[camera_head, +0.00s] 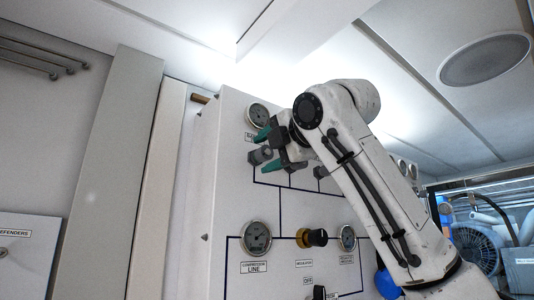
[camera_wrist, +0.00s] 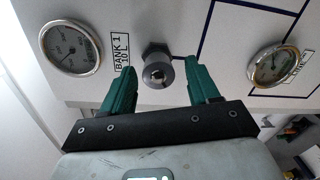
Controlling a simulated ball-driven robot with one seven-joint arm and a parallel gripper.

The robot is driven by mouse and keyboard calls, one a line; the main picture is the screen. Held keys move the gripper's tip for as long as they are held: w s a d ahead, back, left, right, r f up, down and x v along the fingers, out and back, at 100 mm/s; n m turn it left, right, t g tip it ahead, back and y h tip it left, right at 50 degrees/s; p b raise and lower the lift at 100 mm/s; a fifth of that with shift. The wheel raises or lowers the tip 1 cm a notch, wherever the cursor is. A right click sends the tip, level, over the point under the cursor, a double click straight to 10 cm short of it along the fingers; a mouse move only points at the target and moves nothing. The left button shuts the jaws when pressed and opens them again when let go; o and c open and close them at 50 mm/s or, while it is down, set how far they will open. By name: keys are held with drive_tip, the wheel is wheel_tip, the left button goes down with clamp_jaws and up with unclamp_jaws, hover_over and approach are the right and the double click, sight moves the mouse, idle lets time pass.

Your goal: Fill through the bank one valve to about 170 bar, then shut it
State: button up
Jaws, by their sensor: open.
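The bank one valve is a grey knob (camera_wrist: 157,72) on the white panel, next to the "BANK 1" label (camera_wrist: 123,52) in the wrist view. In the head view the grey knob (camera_head: 260,155) sits below the upper gauge (camera_head: 258,115). My gripper (camera_wrist: 163,85) is open, with one green finger on each side of the knob and a gap on both sides. In the head view my gripper (camera_head: 268,150) is in front of the panel's upper part. The bank one gauge (camera_wrist: 71,47) shows in the wrist view; its reading is too small to tell.
The panel's lower part holds a compressor line gauge (camera_head: 256,238), a yellow and black regulator knob (camera_head: 312,237), another gauge (camera_head: 348,238) and a black switch (camera_head: 319,292).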

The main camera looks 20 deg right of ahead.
drive_tip(key=b+v, duration=0.3)
drive_tip(key=v, duration=0.7)
drive_tip(key=shift+s+b, duration=0.25)
drive_tip(key=shift+b, duration=0.15)
drive_tip(key=shift+d, duration=0.1)
